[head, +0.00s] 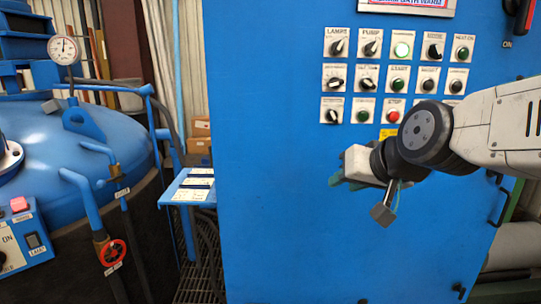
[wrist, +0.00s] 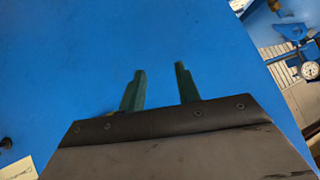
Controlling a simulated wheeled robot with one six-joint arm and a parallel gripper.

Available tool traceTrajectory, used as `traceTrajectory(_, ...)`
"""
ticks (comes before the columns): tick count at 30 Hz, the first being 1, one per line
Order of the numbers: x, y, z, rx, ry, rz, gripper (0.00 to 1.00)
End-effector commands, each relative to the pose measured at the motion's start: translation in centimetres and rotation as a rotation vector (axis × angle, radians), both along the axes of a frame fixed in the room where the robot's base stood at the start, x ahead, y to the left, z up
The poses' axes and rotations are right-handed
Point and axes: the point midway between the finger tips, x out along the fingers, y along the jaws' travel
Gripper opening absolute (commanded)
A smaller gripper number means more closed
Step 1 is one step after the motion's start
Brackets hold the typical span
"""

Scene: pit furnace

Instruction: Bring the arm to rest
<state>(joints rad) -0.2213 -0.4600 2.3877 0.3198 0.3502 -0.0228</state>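My arm reaches in from the right in the head view, in front of the blue control cabinet (head: 290,210). My gripper (head: 338,180) is below the rows of knobs and buttons, its green fingers mostly hidden behind its pale body. In the wrist view, my gripper (wrist: 160,70) has its two green fingers apart with nothing between them. The cabinet's plain blue face (wrist: 60,60) fills most of that view; whether the fingers touch it I cannot tell.
At left stand a blue furnace lid (head: 110,130), a pressure gauge (head: 64,50), a red valve wheel (head: 112,252) and a small blue shelf with labels (head: 176,199).

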Motion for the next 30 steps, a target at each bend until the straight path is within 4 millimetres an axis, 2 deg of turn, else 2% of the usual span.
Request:
traceTrajectory(3, -6.2, -2.4, -4.1, -0.107, 0.247, 0.057, 0.33)
traceTrajectory(6, -11.7, -5.0, -6.6, -0.196, 0.450, 0.079, 0.33)
traceTrajectory(9, -16.7, -7.6, -8.0, -0.267, 0.618, 0.075, 0.33)
traceTrajectory(13, -21.4, -10.3, -8.7, -0.324, 0.745, 0.039, 0.33)
traceTrajectory(19, -22.2, -11.5, -8.3, -0.318, 0.714, -0.014, 0.33)
traceTrajectory(30, -22.1, -11.5, -8.3, -0.316, 0.714, -0.015, 0.33)
